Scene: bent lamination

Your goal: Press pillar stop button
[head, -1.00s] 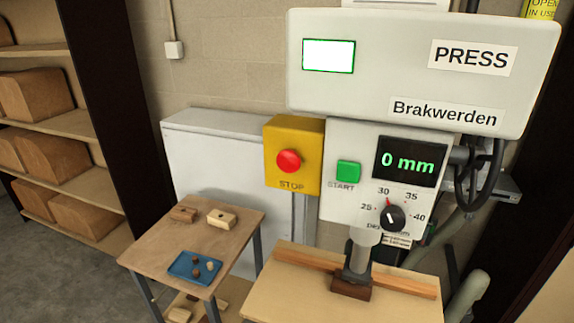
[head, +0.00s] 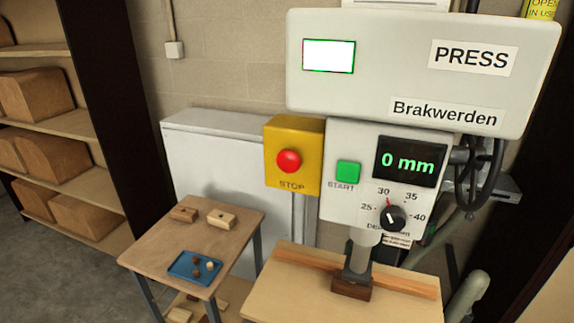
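The red stop button (head: 289,161) sits on a yellow box (head: 308,140) labelled STOP, on the left side of the press. The grey press head (head: 400,75) reads PRESS and Brakwerden. The ram (head: 359,258) ends in a dark block (head: 351,288) over the press table. Neither of my grippers is in view.
A small side table (head: 225,248) at lower left carries wooden blocks and a blue tray (head: 194,266). Shelves (head: 60,122) with brown wooden blocks stand at far left. The space before the stop button looks clear.

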